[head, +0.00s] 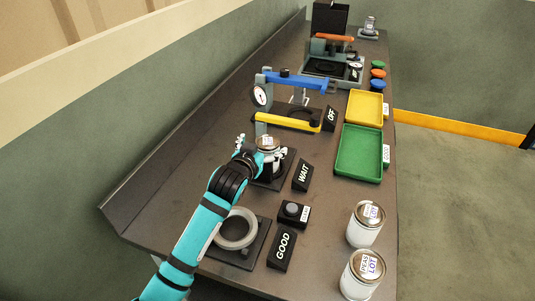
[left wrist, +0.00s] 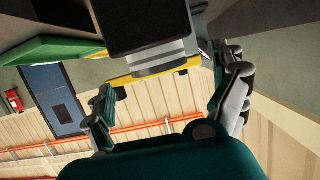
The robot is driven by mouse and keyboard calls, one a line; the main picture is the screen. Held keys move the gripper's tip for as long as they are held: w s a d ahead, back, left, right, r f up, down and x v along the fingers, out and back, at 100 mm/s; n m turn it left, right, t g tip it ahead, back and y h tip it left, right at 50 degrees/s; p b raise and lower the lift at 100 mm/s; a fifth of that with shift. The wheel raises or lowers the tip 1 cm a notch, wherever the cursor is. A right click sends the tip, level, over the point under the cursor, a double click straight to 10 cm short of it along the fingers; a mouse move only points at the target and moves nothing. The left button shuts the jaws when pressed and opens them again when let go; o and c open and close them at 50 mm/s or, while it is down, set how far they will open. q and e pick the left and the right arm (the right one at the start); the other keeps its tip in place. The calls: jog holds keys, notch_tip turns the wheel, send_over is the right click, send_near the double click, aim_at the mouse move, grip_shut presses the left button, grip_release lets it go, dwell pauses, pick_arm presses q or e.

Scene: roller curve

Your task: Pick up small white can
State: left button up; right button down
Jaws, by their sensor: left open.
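A small can with a silvery lid (head: 268,142) sits on a dark stand at the middle station, beside the WAIT sign. My left gripper (head: 263,147) is open, with its fingers around or close beside this can; contact cannot be told. In the left wrist view, which looks upside down, the open fingers (left wrist: 170,82) spread on both sides. A pale grey round piece (left wrist: 150,55) shows there against a black block (left wrist: 140,22). Two larger white labelled cans, one (head: 364,226) behind the other (head: 361,277), stand at the front right. My right gripper is not in view.
A blue and yellow press-like frame (head: 290,82) with a gauge stands just behind the gripper. WAIT (head: 302,176), GOOD (head: 282,250) and OFF (head: 330,119) signs line the bench. Green (head: 345,172) and yellow (head: 352,108) trays lie right. A grey ring (head: 254,240) is near the forearm.

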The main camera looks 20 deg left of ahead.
aim_at(267, 141)
pick_arm(q)
jog(key=p+x, duration=0.1)
jog(key=x, duration=0.2)
jog(key=shift+w+d+f, duration=0.1)
jog(key=shift+w+d, duration=0.05)
jog(key=shift+w, duration=0.2)
jog(key=shift+w+f, duration=0.15)
jog(key=shift+w, duration=0.25)
jog(key=shift+c, duration=0.7)
jog(key=c, duration=1.7)
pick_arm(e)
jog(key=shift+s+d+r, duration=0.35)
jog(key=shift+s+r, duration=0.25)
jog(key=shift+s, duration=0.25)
pick_arm(q)
jog(key=shift+o, duration=0.2)
